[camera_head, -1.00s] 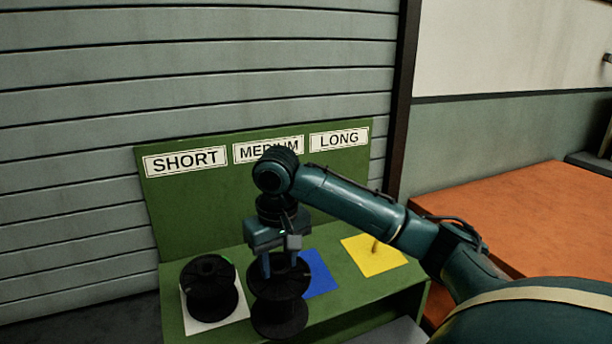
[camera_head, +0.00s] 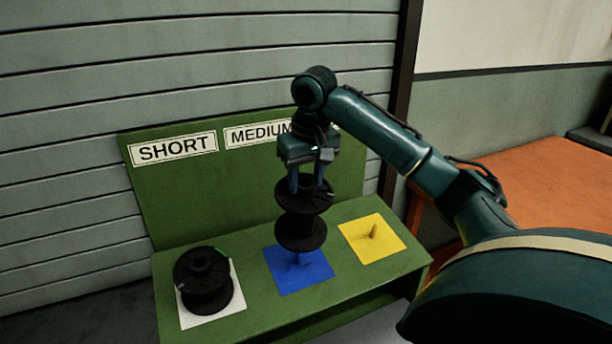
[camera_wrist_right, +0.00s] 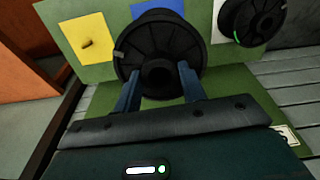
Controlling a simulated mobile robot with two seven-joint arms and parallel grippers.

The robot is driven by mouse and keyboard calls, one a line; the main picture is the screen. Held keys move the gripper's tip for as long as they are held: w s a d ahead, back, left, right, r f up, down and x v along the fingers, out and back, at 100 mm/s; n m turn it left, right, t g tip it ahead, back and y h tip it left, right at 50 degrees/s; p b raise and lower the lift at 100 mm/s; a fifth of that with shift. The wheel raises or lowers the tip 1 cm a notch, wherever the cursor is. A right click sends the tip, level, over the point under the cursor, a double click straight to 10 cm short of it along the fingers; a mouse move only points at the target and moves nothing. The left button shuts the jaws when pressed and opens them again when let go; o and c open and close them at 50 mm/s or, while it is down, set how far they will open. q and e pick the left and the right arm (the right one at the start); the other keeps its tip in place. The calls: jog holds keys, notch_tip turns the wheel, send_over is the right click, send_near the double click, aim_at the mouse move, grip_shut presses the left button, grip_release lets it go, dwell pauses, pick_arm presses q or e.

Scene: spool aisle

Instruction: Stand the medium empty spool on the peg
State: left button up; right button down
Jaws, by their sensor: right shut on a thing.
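My right gripper (camera_head: 307,186) is shut on the top of a black empty spool (camera_head: 302,216), which hangs about upright over the blue square (camera_head: 284,279). The lower part of a blue peg (camera_head: 300,260) shows just under the spool; I cannot tell whether its tip is inside the spool. In the right wrist view, the fingers (camera_wrist_right: 158,76) grip around the hub of the spool (camera_wrist_right: 146,44), and part of the blue square (camera_wrist_right: 142,8) shows behind it. My left gripper is not in view.
Another black spool (camera_head: 203,281) stands on the white square (camera_head: 236,299) at left. The yellow square (camera_head: 387,245) at right has a bare peg (camera_head: 374,232). A green back panel (camera_head: 215,195) with SHORT and MEDIUM labels rises behind. An orange surface (camera_head: 545,170) lies at right.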

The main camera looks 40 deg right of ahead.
aim_at(304, 197)
jog(key=f, duration=0.2)
jog(key=shift+w+f+b, duration=0.2)
jog(key=shift+f+b, duration=0.1)
jog(key=shift+w+d+f, duration=0.1)
jog(key=shift+w+f, duration=0.05)
jog(key=shift+f, duration=0.45)
jog(key=shift+w+f, duration=0.1)
jog(key=shift+f, duration=0.5)
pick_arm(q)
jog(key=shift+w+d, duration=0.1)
pick_arm(e)
jog(key=shift+f, duration=0.2)
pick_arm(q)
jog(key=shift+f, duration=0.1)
pick_arm(e)
jog(key=shift+r+p, duration=0.1)
jog(key=shift+p, duration=0.3)
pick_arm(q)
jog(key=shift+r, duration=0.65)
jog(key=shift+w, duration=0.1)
